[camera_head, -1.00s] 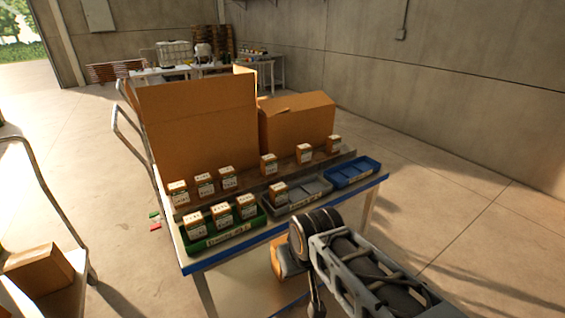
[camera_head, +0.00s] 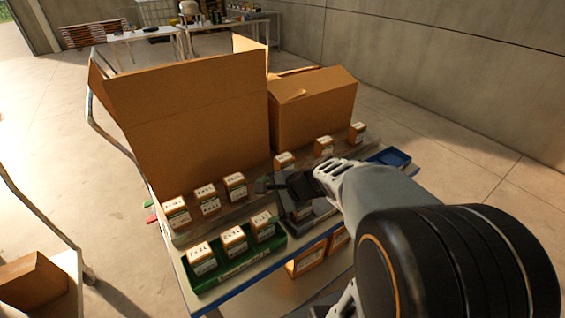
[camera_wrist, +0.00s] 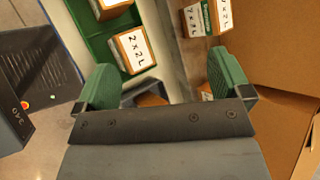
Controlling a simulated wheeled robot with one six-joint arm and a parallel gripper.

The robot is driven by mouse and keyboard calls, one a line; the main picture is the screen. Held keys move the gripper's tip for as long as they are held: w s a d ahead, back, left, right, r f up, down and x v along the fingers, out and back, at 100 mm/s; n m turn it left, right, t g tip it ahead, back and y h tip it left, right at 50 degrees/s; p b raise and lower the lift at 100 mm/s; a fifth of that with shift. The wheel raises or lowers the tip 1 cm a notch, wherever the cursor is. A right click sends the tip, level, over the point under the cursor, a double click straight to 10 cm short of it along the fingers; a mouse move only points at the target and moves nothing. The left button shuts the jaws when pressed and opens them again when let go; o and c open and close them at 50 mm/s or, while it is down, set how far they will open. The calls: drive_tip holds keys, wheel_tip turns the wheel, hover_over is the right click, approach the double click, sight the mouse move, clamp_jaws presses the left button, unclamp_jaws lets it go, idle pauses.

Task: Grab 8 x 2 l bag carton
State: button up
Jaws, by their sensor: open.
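Several small brown cartons with white labels stand on the cart, some in the green tray (camera_head: 238,268) and others in a row behind it. In the wrist view a carton (camera_wrist: 132,50) in the green tray reads "2 x 2 L", and one in the row (camera_wrist: 192,20) seems to read "7 x 2 L". I cannot make out an "8 x 2 L" label. My gripper (camera_head: 282,188) is open above the grey tray; its green-padded fingers show in the wrist view (camera_wrist: 165,85). A carton (camera_wrist: 150,99) lies partly hidden beyond the gripper's body, its label unseen.
A tall open cardboard box (camera_head: 195,115) and a lower one (camera_head: 315,108) stand behind the cartons. A blue tray (camera_head: 390,158) is at the cart's right end. More cartons (camera_head: 306,260) sit below the top. Another cart with a box (camera_head: 32,280) stands left.

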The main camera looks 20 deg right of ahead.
drive_tip(key=w+d+m+t, duration=0.4)
drive_tip(key=w+d+m, duration=0.15)
drive_tip(key=m, duration=0.25)
drive_tip(key=m+t+h+p, duration=0.2)
drive_tip(key=m+t+h, duration=0.15)
drive_tip(key=m, duration=0.55)
approach(288, 160)
drive_tip(key=shift+m+g+h, duration=0.25)
drive_tip(key=shift+m+h, duration=0.1)
drive_tip(key=shift+m, duration=0.05)
drive_tip(key=x, duration=0.5)
drive_tip(key=shift+w+a+r, duration=0.1)
drive_tip(key=shift+w+r, duration=0.1)
drive_tip(key=shift+p+x, duration=1.15)
drive_tip(key=shift+x, duration=2)
drive_tip(key=shift+s+a+f, duration=0.1)
drive_tip(key=shift+a, duration=0.1)
drive_tip(key=shift+c, duration=0.3)
drive_tip(key=c, duration=0.9)
drive_tip(key=shift+c, duration=0.6)
